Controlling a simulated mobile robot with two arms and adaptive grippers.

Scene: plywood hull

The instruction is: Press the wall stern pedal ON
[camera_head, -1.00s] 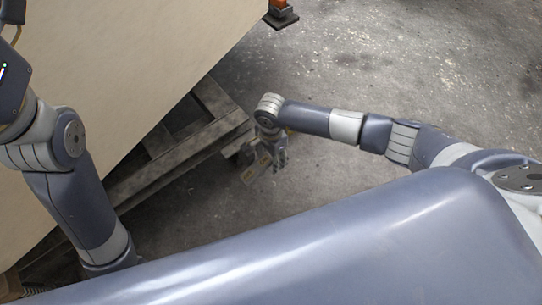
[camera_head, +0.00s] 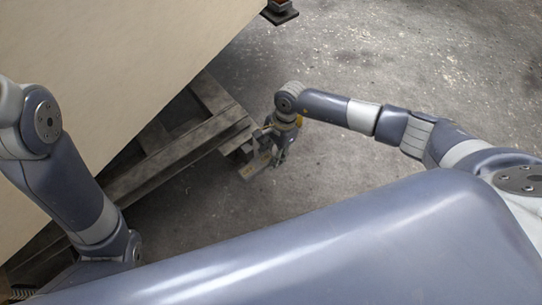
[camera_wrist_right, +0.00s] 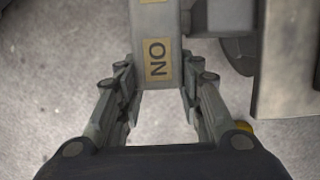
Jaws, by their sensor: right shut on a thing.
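The stern pedal (camera_head: 257,165) is a small grey piece with yellow labels, low down by the end of the timber frame. In the right wrist view the pedal (camera_wrist_right: 158,102) runs up the middle, with a yellow label printed in black that reads upside down or sideways as "ON". My right gripper (camera_head: 282,152) is at the pedal, and in the wrist view its two fingers (camera_wrist_right: 160,82) stand on either side of it, shut on it. My left arm (camera_head: 65,180) shows at the left, but its gripper is out of view.
A large plywood panel (camera_head: 100,70) fills the upper left. Wooden beams (camera_head: 190,145) lie under it, ending close to the pedal. A dark-footed stand (camera_head: 280,13) is at the top. Bare concrete floor (camera_head: 430,60) lies open to the right.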

